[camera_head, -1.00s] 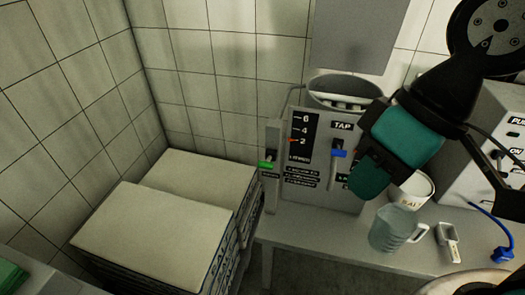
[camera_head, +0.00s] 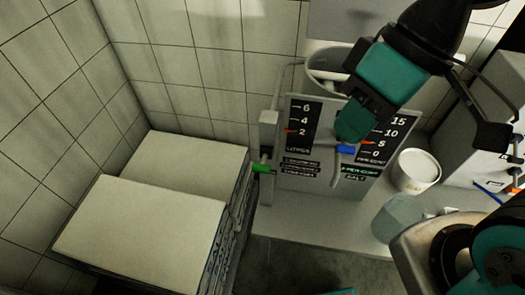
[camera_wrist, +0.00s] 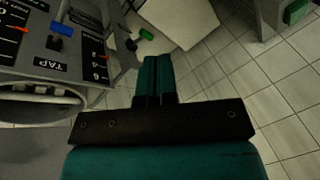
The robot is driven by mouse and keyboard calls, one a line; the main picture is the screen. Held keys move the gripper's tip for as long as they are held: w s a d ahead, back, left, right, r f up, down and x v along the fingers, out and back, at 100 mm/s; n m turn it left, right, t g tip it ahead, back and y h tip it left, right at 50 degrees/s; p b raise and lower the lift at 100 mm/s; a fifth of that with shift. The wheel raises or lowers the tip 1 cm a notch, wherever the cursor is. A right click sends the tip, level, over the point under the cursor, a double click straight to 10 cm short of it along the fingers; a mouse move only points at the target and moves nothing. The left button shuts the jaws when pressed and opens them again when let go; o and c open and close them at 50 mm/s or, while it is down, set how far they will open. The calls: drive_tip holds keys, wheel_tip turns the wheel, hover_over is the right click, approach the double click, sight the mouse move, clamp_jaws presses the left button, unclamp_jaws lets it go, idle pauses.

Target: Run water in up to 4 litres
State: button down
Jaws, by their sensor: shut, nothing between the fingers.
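The grey panel (camera_head: 320,186) carries a litre scale (camera_head: 301,128); its red pointer (camera_head: 288,131) stands at about 2. A blue handle (camera_head: 346,149) with a pale lever beside it is on the panel, and the wrist view shows the blue handle (camera_wrist: 62,29) near the TAP label (camera_wrist: 50,66). A green handle (camera_head: 260,169) sticks out at the panel's left edge, and also shows in the wrist view (camera_wrist: 146,33). My gripper (camera_head: 347,137) is shut and empty, in front of the panel just above the blue handle; contact cannot be told. No water stream is visible.
A second scale (camera_head: 397,135), 0 to 15, has its red pointer near 5. A white tub (camera_head: 415,170) and a clear jug (camera_head: 398,219) stand on the grey bench (camera_head: 318,224). Stacked pale slabs (camera_head: 140,235) fill the left. A white box is at right.

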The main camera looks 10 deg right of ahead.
drive_tip(key=w+a+f+n+g+h, duration=0.1)
drive_tip(key=w+a+f+n+h, duration=0.2)
drive_tip(key=w, duration=0.5)
drive_tip(key=n+g+b, duration=0.1)
drive_tip(key=n, duration=0.3)
hover_over(261, 166)
drive_tip(key=w+d, duration=0.1)
drive_tip(key=w, duration=0.2)
wheel_tip(261, 166, down, 3)
drive_tip(key=shift+d+r, duration=0.15)
drive_tip(key=f+p, duration=0.1)
drive_tip(key=f, duration=0.3)
drive_tip(key=s+f+p, duration=0.1)
drive_tip(key=f, duration=0.4)
drive_tip(key=s+a+f+p, duration=0.1)
drive_tip(key=f, duration=0.3)
drive_tip(key=shift+s+f, duration=0.25)
drive_tip(key=shift+f, duration=0.15)
